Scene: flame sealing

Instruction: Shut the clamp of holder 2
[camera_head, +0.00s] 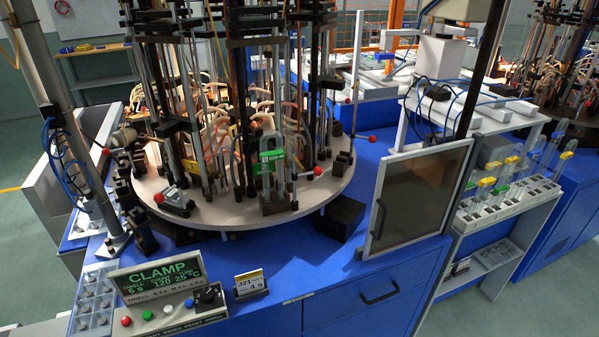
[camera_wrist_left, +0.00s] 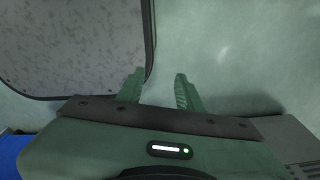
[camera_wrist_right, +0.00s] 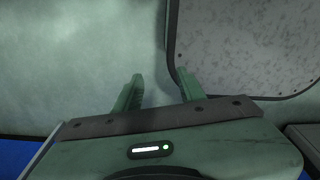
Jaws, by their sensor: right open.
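A round carousel (camera_head: 250,213) carries several upright holders with rods and glass tubes.
A control box (camera_head: 168,294) reading CLAMP stands at the front left, next to a small sign (camera_head: 250,283). A framed dark panel (camera_head: 415,195) stands at the right. A white rack with tubes (camera_head: 500,203) is farther right. The blue front bench top is partly clear.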

